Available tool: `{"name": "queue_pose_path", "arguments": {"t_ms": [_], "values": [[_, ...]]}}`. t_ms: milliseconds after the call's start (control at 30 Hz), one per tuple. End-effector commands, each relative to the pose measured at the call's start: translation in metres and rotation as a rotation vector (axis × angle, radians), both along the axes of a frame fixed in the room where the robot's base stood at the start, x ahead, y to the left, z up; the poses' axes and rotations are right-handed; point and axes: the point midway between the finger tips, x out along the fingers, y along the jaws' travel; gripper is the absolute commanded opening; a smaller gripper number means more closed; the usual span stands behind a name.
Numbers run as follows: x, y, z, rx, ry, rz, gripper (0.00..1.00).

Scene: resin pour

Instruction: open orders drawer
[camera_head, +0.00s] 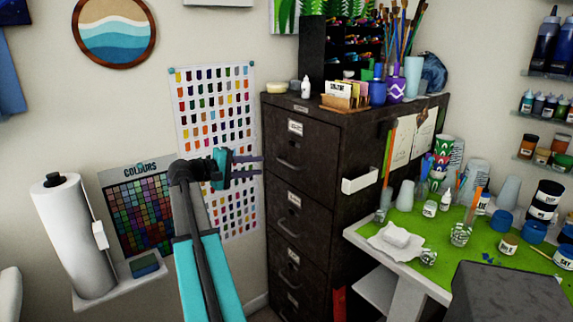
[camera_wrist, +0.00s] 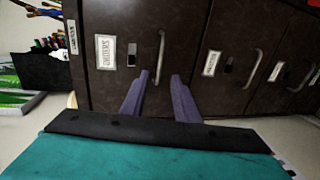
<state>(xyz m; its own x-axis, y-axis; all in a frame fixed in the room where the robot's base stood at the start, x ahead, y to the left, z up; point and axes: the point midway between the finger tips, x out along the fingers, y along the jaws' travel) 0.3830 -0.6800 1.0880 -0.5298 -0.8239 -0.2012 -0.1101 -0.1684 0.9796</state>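The dark filing cabinet (camera_head: 330,180) stands against the wall in the head view, its drawers looking closed. Its top drawer carries a white label (camera_head: 295,127), which reads ORDERS in the wrist view (camera_wrist: 105,52). That drawer has a curved metal handle (camera_head: 290,163), also in the wrist view (camera_wrist: 161,50). My gripper (camera_head: 261,165) is left of the cabinet front, level with this handle. In the wrist view my gripper (camera_wrist: 160,76) is open and empty, its two purple fingers on either side of the handle's line. I cannot tell whether the tips reach past the handle.
Lower drawers with handles (camera_head: 288,231) sit below. Brushes (camera_head: 404,35), bottles and a card box (camera_head: 346,95) stand on the cabinet. A cluttered green-topped table (camera_head: 483,240) is at right. A paper roll (camera_head: 75,235) stands at left.

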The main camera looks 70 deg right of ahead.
Motion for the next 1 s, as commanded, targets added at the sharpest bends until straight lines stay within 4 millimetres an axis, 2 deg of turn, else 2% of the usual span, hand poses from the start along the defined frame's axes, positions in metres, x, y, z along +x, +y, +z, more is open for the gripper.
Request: {"name": "queue_pose_path", "arguments": {"t_ms": [167, 367, 1000], "values": [[-0.004, -0.007, -0.002, 0.0, 0.0, 0.0, 0.28], [-0.016, -0.025, -0.006, 0.001, 0.0, -0.001, 0.28], [-0.062, -0.099, -0.023, 0.001, -0.001, 0.0, 0.28]]}}
